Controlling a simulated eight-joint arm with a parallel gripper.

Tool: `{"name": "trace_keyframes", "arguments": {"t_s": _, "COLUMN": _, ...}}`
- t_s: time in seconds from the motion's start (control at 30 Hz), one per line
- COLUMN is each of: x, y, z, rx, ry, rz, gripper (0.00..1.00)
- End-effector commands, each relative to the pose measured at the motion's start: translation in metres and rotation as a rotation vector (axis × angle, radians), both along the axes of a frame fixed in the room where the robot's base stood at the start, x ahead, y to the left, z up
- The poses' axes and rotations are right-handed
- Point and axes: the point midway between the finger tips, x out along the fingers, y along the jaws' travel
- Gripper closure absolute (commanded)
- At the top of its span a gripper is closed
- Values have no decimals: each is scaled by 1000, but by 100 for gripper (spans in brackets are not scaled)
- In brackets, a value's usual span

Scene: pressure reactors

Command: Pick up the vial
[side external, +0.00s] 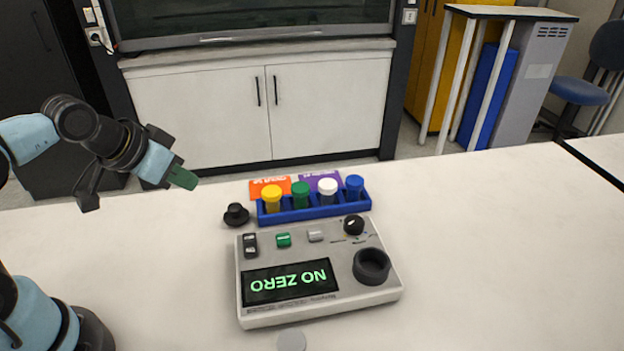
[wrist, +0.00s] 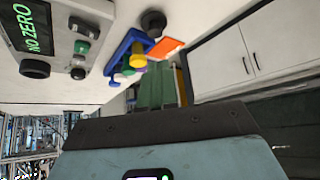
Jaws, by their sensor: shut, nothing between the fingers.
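Several vials stand upright in a blue rack (side external: 316,214) behind the device: one with a yellow cap (side external: 271,196), one green (side external: 301,192), one white (side external: 327,187) and one blue (side external: 354,184). Which vial is meant cannot be told. My gripper (side external: 183,179) is shut and empty, in the air to the left of the rack and apart from it. In the wrist view my green fingers (wrist: 156,88) are together, and the rack (wrist: 118,50) with the yellow-capped vial (wrist: 138,59) lies beyond them, up and left.
A grey device (side external: 318,270) with a "NO ZERO" screen and black round socket (side external: 371,266) stands in front of the rack. A small black part (side external: 236,214) sits left of the rack. Orange (side external: 268,186) and purple (side external: 318,179) cards lie behind. The table's right side is clear.

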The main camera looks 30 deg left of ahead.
Motion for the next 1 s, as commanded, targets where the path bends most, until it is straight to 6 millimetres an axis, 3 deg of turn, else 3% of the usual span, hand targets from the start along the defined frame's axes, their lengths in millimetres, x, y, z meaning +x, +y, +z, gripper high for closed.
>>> {"name": "trace_keyframes", "arguments": {"t_s": 0.33, "x": 0, "y": 0, "z": 0, "rx": 1, "ry": 0, "rz": -1, "gripper": 98}}
{"name": "trace_keyframes", "arguments": {"t_s": 0.77, "x": 0, "y": 0, "z": 0, "rx": 1, "ry": 0, "rz": -1, "gripper": 33}}
{"name": "trace_keyframes", "arguments": {"t_s": 1.0, "x": 0, "y": 0, "z": 0, "rx": 1, "ry": 0, "rz": -1, "gripper": 32}}
